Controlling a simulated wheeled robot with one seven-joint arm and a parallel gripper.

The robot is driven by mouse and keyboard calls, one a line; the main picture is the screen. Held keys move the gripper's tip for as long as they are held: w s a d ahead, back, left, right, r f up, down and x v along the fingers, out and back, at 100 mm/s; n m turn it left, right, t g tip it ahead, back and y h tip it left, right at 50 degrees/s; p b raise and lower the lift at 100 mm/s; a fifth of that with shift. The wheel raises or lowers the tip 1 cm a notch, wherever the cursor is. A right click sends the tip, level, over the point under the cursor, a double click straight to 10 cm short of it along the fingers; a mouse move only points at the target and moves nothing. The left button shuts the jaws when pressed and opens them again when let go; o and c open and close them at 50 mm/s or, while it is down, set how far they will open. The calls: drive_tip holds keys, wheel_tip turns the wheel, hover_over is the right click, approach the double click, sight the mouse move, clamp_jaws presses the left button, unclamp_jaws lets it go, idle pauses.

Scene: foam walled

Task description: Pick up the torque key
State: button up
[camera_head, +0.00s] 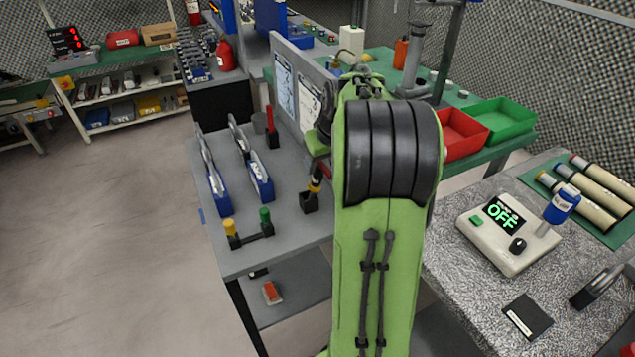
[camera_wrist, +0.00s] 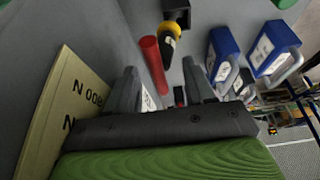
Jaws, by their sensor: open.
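No label marks the torque key, so I cannot tell for sure which tool it is. A tool with a yellow and black handle (camera_head: 315,182) stands in a small black block on the grey bench; it also shows in the wrist view (camera_wrist: 171,35). A red handle stands in a black holder (camera_head: 271,123). A red cylinder (camera_wrist: 153,58) shows ahead of the fingers in the wrist view, beside the yellow and black tool. My gripper (camera_wrist: 162,84) is open, with nothing between its fingertips. In the head view my arm largely hides it.
A stand with yellow and green handles (camera_head: 249,230) is at the front. A panel with sheets (camera_head: 283,85) rises behind; a yellowish plate (camera_wrist: 62,110) is close left of the fingers.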

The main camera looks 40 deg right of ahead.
drive_tip(key=shift+r, duration=0.1)
drive_tip(key=shift+c, duration=0.2)
clamp_jaws()
drive_tip(key=shift+r, duration=0.15)
wheel_tip(320, 180, up, 27)
drive_tip(key=p, duration=1.8)
